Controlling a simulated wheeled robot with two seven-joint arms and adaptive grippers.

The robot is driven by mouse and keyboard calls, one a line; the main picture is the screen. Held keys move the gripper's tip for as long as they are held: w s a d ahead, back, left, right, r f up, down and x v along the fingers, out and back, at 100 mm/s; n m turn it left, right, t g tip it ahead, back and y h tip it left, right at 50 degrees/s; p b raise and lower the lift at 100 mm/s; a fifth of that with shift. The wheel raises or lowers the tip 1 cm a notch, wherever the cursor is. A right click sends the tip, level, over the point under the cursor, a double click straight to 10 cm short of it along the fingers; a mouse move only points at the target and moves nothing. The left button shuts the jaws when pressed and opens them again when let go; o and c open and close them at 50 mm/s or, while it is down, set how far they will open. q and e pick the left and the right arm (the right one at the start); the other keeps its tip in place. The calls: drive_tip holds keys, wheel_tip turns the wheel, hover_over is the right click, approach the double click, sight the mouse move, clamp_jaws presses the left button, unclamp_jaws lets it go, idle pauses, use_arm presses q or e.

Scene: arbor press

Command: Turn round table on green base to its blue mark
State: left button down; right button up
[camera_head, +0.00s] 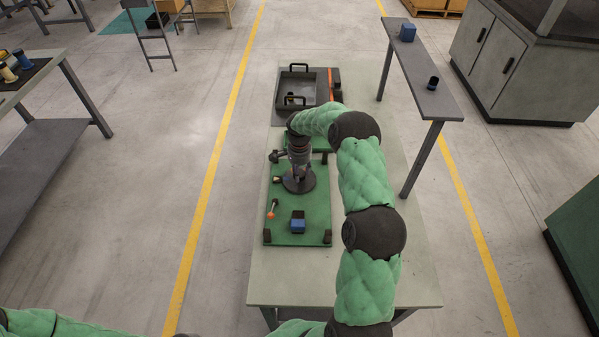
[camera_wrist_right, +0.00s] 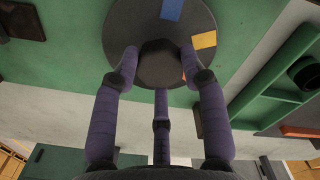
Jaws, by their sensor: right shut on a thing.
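The green base (camera_head: 320,205) lies on the workbench, and it also fills much of the right wrist view (camera_wrist_right: 60,60). On it sits the dark round table (camera_head: 299,186), partly hidden by my gripper. In the right wrist view the round table (camera_wrist_right: 125,25) carries a blue mark (camera_wrist_right: 171,9) at the top and a yellow-orange mark (camera_wrist_right: 204,40) at its right. A smaller orange patch (camera_wrist_right: 184,76) is partly hidden by a finger. My right gripper (camera_wrist_right: 160,65) points down, its three fingers shut around the dark central hub (camera_wrist_right: 160,50). My left gripper is out of view.
The base also bears a blue block (camera_head: 298,226), an orange-tipped lever (camera_head: 271,214) and dark corner blocks. A dark tray with handles (camera_head: 325,88) is at the bench's far end. A narrow shelf (camera_head: 430,98) stands at the right. The bench's near end is clear.

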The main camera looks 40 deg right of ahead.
idle(0.4)
drive_tip(key=o, duration=1.1)
drive_tip(key=shift+o, duration=0.2)
drive_tip(key=shift+r, duration=0.1)
wheel_tip(320, 180, up, 12)
